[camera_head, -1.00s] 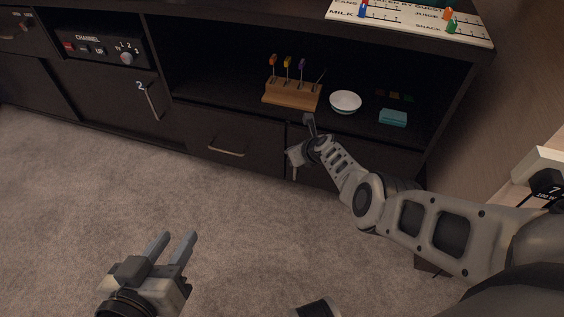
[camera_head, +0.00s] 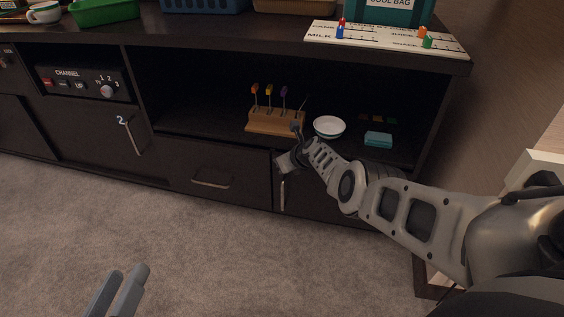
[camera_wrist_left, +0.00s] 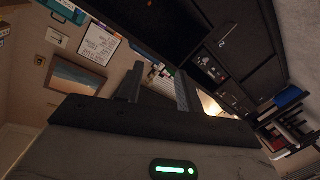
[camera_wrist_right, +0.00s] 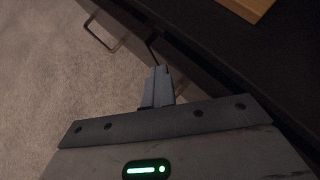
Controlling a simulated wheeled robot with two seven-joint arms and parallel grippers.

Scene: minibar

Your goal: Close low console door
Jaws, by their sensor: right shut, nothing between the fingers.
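The low console (camera_head: 150,170) is dark, with an open shelf above a drawer and doors. At its lower right, a door panel (camera_head: 345,206) with an upright handle (camera_head: 282,192) sits largely behind my right arm. Whether it stands ajar is hard to tell. Another door (camera_head: 95,130), marked 2, has a slanted handle at left and looks flush. My right gripper (camera_head: 296,127) is shut and empty near the top of the right door, by the shelf edge. In the right wrist view its fingers (camera_wrist_right: 158,85) are together beside the dark panel edge. My left gripper (camera_head: 118,288) is open and empty over the carpet.
A wooden rack (camera_head: 275,122) with several coloured-handled tools, a white bowl (camera_head: 329,127) and a teal block (camera_head: 378,139) stand on the shelf near my right gripper. A drawer (camera_head: 215,170) is left of the right door. Carpet (camera_head: 220,255) in front is clear.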

